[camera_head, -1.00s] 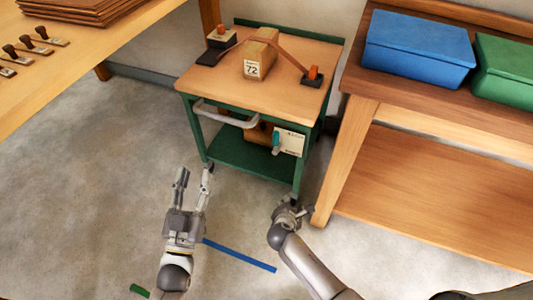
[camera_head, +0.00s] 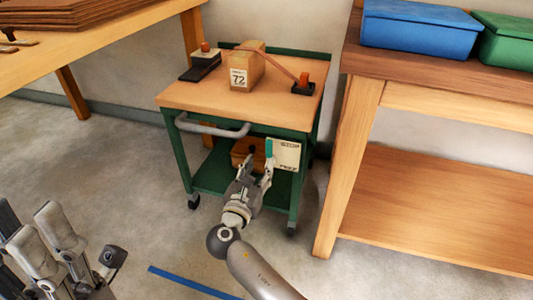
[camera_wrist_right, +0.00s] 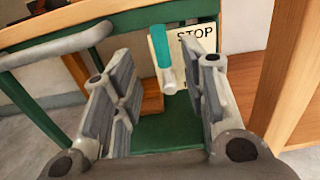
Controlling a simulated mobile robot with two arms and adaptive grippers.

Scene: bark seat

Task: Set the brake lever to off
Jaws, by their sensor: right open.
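The brake lever (camera_head: 269,148) has a teal handle and sits at a white plate (camera_head: 285,154) under the cart's top. In the right wrist view the teal lever (camera_wrist_right: 162,47) ends in a pale grey tip, and the plate (camera_wrist_right: 200,38) behind it reads STOP. The rest of its lettering is partly hidden. My right gripper (camera_head: 256,170) is open in front of the lever. In the wrist view the lever shows between its two fingers, with no visible grip on it. My left gripper (camera_head: 50,245) is at the lower left, away from the cart; its opening is unclear.
The green cart (camera_head: 180,95) has a grey handle bar (camera_head: 212,129) left of the lever and a wooden block marked 72 (camera_head: 245,72) on top. A wooden bench (camera_head: 350,165) stands close on the right, with a blue box (camera_head: 418,30). Floor lies open at left.

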